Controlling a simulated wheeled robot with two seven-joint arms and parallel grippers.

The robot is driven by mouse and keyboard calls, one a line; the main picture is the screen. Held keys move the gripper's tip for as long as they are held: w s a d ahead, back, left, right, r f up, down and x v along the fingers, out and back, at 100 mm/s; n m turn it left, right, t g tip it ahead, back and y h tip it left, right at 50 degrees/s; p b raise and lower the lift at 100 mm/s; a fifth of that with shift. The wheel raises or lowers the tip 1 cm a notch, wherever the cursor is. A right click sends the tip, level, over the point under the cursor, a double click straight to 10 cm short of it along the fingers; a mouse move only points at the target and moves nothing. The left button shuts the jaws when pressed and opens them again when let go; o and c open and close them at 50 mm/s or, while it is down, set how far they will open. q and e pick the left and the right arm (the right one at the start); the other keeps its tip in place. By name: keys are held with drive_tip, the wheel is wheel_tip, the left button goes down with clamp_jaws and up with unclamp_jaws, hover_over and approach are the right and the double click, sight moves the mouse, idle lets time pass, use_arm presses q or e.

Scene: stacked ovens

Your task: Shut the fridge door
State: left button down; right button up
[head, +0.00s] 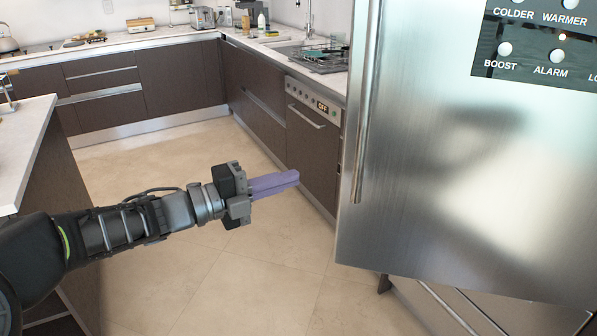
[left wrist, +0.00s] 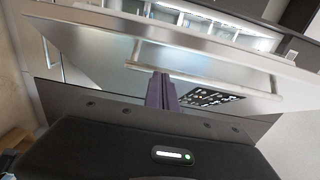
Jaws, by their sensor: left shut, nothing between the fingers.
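The fridge door (head: 450,190) is a brushed steel panel filling the right of the head view. It stands open: lit shelves (left wrist: 205,22) show beyond its edge in the left wrist view. Its long vertical handle (head: 367,100) runs along its left edge, and a dark control panel (head: 540,45) sits at its upper right. My left gripper (head: 292,180), with purple fingers, is shut and empty. It points right toward the door, left of the handle and apart from it in the head view. The fingers (left wrist: 161,85) also show in the left wrist view. My right gripper is out of view.
Steel drawers (head: 430,302) sit below the door, set back from it.

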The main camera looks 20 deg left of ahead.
sight(347, 153)
use_arm(q)
drive_tip(key=shift+w+a+p+x, duration=0.3)
drive_tip(key=shift+a+x, duration=0.1)
drive_tip(key=shift+x, duration=1.6)
drive_tip(key=shift+w+a+p+x, duration=0.15)
drive_tip(key=shift+w+a+x, duration=0.2)
drive_tip(key=shift+x, duration=1.6)
drive_tip(key=shift+w+a+p+x, duration=0.3)
drive_tip(key=shift+a+x, duration=0.1)
drive_tip(key=shift+x, duration=1.6)
